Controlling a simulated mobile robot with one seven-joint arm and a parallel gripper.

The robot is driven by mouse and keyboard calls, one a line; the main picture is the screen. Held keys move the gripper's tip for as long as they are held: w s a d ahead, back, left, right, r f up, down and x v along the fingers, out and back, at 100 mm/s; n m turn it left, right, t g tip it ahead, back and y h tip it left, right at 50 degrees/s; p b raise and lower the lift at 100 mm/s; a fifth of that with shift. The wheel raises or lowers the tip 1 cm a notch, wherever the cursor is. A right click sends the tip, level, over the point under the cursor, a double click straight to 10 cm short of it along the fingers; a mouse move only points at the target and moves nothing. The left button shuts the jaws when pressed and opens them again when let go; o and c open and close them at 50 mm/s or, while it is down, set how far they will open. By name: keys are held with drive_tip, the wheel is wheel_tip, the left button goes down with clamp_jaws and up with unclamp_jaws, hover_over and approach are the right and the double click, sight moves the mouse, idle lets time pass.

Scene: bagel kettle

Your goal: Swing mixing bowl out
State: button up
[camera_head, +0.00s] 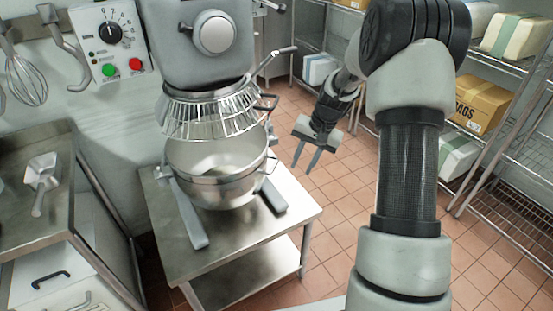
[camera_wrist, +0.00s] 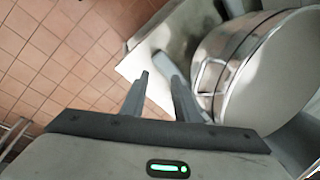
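The steel mixing bowl (camera_head: 222,177) sits under the wire guard (camera_head: 212,114) of the mixer (camera_head: 203,45), between the two grey legs of its base. A wire handle (camera_head: 270,165) stands out on the bowl's right side. My gripper (camera_head: 308,164) hangs to the right of the bowl, apart from it, fingers pointing down. In the wrist view, the bowl (camera_wrist: 262,65) fills the right side with its handle (camera_wrist: 208,75) near the fingers. My gripper (camera_wrist: 160,82) shows there with fingers apart and nothing between them. Part of the bowl's rim is hidden behind the guard.
The mixer stands on a steel table (camera_head: 245,248). Wire shelves with boxes (camera_head: 481,104) stand at right. Tiled floor (camera_head: 335,205) is clear between table and shelves.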

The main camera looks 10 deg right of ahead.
sight(275, 165)
drive_tip(key=w+a, duration=0.1)
drive_tip(key=a, duration=0.1)
drive_tip(key=w+a, duration=0.1)
drive_tip(key=a, duration=0.1)
drive_tip(key=w+a, duration=0.2)
drive_tip(key=a, duration=0.1)
drive_tip(key=shift+w+a+f, duration=0.1)
drive_tip(key=shift+w+f, duration=0.05)
drive_tip(key=shift+f, duration=0.45)
clamp_jaws()
